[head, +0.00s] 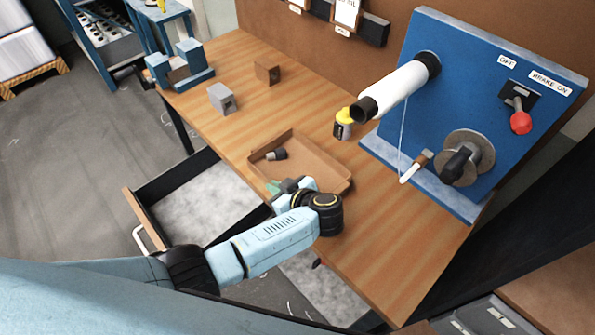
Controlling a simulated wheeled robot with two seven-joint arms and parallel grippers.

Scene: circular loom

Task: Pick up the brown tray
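The brown tray (322,166) lies on the wooden table in the head view, with a small dark and grey cylindrical piece (276,154) inside it near its left end. My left gripper (277,187) is at the tray's near edge, low over the front of the table. Its wrist and hand cover part of the tray's near wall. I cannot tell whether its fingers are apart or closed on the wall, or whether they touch it. My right gripper is not in view.
An open drawer (140,208) juts out below the table's front edge. A blue panel (470,60) with a white roller (398,88) and a red-knobbed lever (520,121) stands right. A yellow-topped bottle (343,125) and two blocks (221,98) (267,73) stand behind the tray.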

